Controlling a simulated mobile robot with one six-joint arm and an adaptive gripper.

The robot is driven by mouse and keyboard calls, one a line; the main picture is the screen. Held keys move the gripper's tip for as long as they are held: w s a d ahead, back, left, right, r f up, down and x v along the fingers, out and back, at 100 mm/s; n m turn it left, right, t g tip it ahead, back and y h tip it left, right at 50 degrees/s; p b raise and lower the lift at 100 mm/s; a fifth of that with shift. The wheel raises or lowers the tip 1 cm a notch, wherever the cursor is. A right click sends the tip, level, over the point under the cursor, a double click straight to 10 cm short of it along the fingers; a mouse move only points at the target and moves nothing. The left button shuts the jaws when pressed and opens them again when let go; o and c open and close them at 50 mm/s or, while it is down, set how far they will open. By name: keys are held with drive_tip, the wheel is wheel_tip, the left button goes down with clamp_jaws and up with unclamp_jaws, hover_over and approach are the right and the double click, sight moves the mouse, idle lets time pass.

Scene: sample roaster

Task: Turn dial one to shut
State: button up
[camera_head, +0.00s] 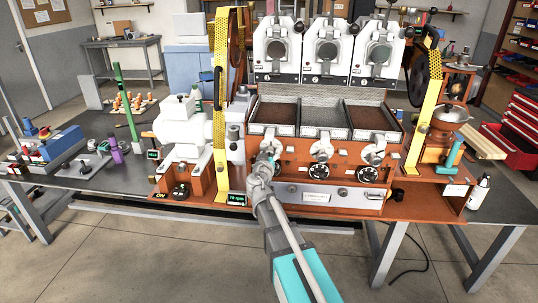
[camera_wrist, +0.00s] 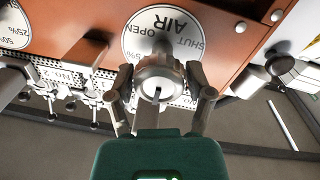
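Dial one (camera_wrist: 160,72) is a round grey knob on a white plate (camera_wrist: 190,25) lettered SHUT, AIR and OPEN, which appears upside down in the wrist view. The knob hides part of the plate, and I cannot tell where its pointer stands. My gripper (camera_wrist: 160,80) has one finger on each side of the knob, very close to it; whether the fingers press on it is unclear. In the head view my gripper (camera_head: 266,160) is at the left end of the orange front panel and covers dial one.
Two similar dials (camera_head: 320,167) (camera_head: 368,172) sit to the right on the same panel, below metal levers (camera_head: 373,153). Yellow uprights (camera_head: 220,110) (camera_head: 422,110) flank the roaster. A display (camera_head: 237,199) is low at left. The floor in front is open.

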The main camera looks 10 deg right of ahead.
drive_tip(key=c, duration=0.6)
drive_tip(key=shift+n, duration=0.4)
drive_tip(key=n, duration=0.4)
drive_tip(key=shift+a+t+b, duration=0.1)
drive_tip(key=shift+t+b, duration=0.2)
drive_tip(key=n, duration=0.5)
drive_tip(key=shift+w+n+b, duration=0.1)
drive_tip(key=shift+n+b, duration=0.2)
drive_tip(key=shift+n, duration=0.1)
drive_tip(key=n, duration=0.3)
drive_tip(key=shift+n+t+y, duration=0.3)
drive_tip(key=shift+n, duration=0.1)
drive_tip(key=n, duration=0.4)
drive_tip(key=shift+f, duration=0.1)
drive_tip(key=n+y, duration=0.1)
drive_tip(key=n, duration=0.5)
drive_tip(key=shift+n, duration=0.3)
